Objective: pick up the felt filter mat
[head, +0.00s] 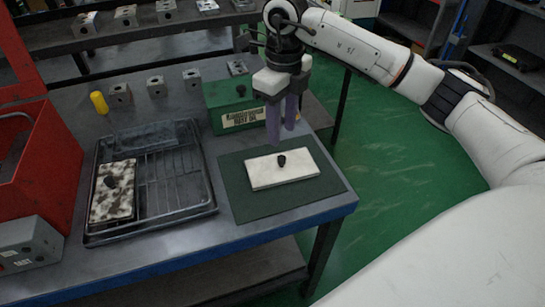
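A white rectangular pad (300,169) with a black knob (282,160) on top lies flat on a dark green mat (240,200) near the right end of the bench. A similar pad (113,193), speckled dark and also knobbed, lies in the left part of a black wire-rack tray (204,194). I cannot tell for certain which pad is the felt filter mat. My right gripper (282,136) points down above the white pad and its knob, apart from them. Its purple fingers show a gap with nothing held between them. My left gripper is out of view.
A green box (233,107) stands just behind the mat, close to my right gripper. Metal valve blocks (156,86) line the bench's back. A yellow-handled tool (99,102) is behind the tray. A red bin (45,165) and grey box (30,246) stand left.

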